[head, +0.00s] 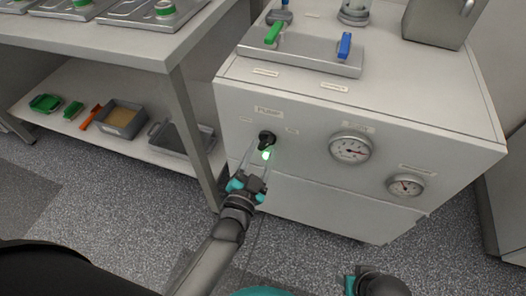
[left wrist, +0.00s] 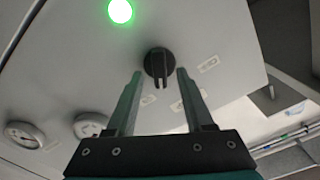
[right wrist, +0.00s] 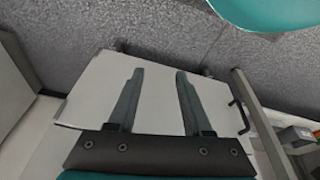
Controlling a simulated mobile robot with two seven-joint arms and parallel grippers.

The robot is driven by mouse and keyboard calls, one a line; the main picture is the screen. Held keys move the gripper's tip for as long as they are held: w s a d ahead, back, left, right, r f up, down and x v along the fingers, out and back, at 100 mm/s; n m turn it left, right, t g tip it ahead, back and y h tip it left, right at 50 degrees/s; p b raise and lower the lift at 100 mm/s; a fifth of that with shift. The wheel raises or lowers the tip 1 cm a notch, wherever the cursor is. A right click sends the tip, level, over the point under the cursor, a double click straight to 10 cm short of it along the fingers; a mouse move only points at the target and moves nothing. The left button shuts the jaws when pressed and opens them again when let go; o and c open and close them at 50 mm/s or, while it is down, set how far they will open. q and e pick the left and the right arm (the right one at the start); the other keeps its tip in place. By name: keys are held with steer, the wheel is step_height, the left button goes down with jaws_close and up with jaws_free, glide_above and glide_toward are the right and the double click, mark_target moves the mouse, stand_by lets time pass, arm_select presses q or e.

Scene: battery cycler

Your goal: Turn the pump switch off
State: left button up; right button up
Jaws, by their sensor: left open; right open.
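The pump switch (head: 266,137) is a black rotary knob on the cabinet's front panel, below a label. A green light (head: 266,155) glows just under it. My left gripper (head: 259,151) is in front of the knob with its fingers pointing at the panel. In the left wrist view the knob (left wrist: 158,62) shows between and just beyond the two open fingertips (left wrist: 160,74), and the green light (left wrist: 120,11) is lit. I cannot tell whether a finger touches the knob. My right gripper shows open and empty in the right wrist view (right wrist: 160,71).
Two round gauges (head: 350,148) (head: 405,185) sit right of the switch. On the cabinet (head: 460,115) are a green-handled valve (head: 272,33) and a blue-handled valve (head: 344,46). A bench with a lower shelf (head: 165,155) holding trays stands at the left. The floor in front is clear.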

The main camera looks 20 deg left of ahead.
arm_select(q)
steer(key=shift+w, duration=0.7)
jaws_close()
